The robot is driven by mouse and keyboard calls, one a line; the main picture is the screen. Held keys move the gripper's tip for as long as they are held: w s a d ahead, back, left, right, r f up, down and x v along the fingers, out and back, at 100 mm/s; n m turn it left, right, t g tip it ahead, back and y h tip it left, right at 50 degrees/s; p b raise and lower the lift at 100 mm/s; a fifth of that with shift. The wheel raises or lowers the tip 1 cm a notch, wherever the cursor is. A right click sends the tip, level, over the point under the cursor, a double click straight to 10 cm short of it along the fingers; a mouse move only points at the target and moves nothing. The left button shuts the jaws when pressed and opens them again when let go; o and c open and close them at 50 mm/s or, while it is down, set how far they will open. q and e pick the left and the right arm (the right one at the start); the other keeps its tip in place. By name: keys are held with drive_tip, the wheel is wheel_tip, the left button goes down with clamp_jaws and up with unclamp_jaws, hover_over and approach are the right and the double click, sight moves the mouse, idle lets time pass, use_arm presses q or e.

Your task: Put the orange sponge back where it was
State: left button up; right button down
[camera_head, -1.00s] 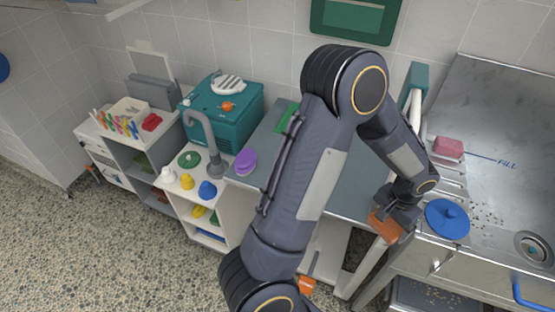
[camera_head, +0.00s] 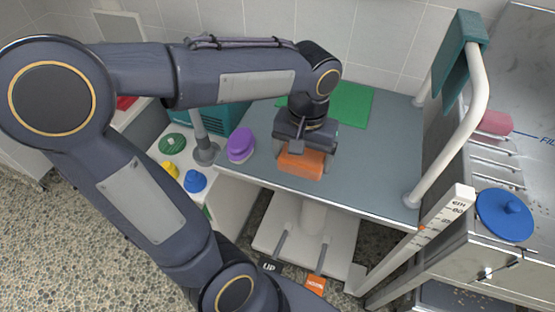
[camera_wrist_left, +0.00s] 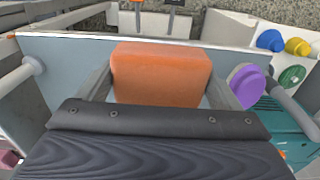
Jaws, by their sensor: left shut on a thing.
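The orange sponge (camera_head: 301,162) is in my left gripper (camera_head: 303,150), over the front part of the grey table top (camera_head: 385,160). In the left wrist view the orange sponge (camera_wrist_left: 161,73) sits between the two fingers, which touch its sides. I cannot tell whether the sponge rests on the table or hangs just above it. My right gripper is not in view.
A purple brush-like thing (camera_head: 241,145) stands left of the sponge on the table edge. A green mat (camera_head: 350,104) lies behind. A white rail with a teal pad (camera_head: 462,55) bounds the table at right. A blue lid (camera_head: 505,214) lies by the steel sink.

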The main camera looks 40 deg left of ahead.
use_arm(q)
drive_tip(key=w+a+f, duration=0.1)
drive_tip(key=a+f, duration=0.1)
drive_tip(key=a, duration=0.1)
drive_tip(key=w+a+f, duration=0.2)
drive_tip(key=a+f, duration=0.1)
drive_tip(key=w+a+f, duration=0.2)
drive_tip(key=a, duration=0.1)
drive_tip(key=shift+a+f, duration=0.5)
drive_tip(key=shift+f, duration=0.05)
drive_tip(key=shift+w+a+f, duration=0.1)
drive_tip(key=shift+a+f, duration=0.1)
drive_tip(key=shift+f, duration=0.8)
drive_tip(key=shift+w+a+f, duration=0.1)
drive_tip(key=shift+a+f, duration=0.05)
drive_tip(key=shift+f, duration=0.8)
drive_tip(key=shift+f+b, duration=0.15)
drive_tip(key=shift+b, duration=0.2)
drive_tip(key=shift+f, duration=0.15)
drive_tip(key=o, duration=0.7)
drive_tip(key=shift+r, duration=0.2)
